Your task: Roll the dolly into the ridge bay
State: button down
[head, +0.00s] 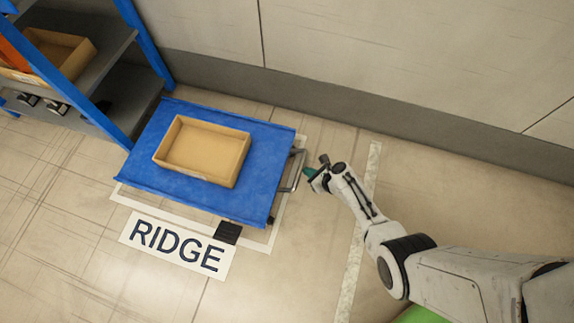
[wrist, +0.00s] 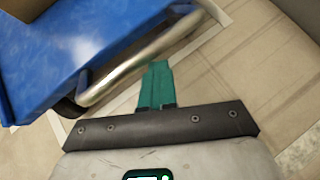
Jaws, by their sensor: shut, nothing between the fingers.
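The blue dolly (head: 258,150) stands over the ridge bay, whose white outline (head: 190,219) shows along its front and right sides. The dolly's edges run roughly parallel to these lines. A shallow tan box (head: 243,160) rests on the dolly's deck. The dolly's metal handle (head: 294,170) juts out from its right side; it also crosses the wrist view (wrist: 135,70). My gripper (head: 311,172) is just right of the handle. Its teal fingers (wrist: 156,84) are shut together, empty and not around the bar. Whether they touch it I cannot tell. The dolly's wheels are mostly hidden.
A floor sign reading RIDGE (head: 178,246) lies in front of the bay. A blue-posted shelf (head: 90,75) with another tan box (head: 62,45) stands at the back left. The wall (head: 360,50) closes off the back. Floor to the front left is clear.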

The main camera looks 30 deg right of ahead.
jog(key=s+d, duration=0.5)
jog(key=s, duration=0.1)
jog(key=shift+s+d, duration=0.15)
jog(key=shift+d, duration=0.1)
dwell(1.1)
dwell(0.4)
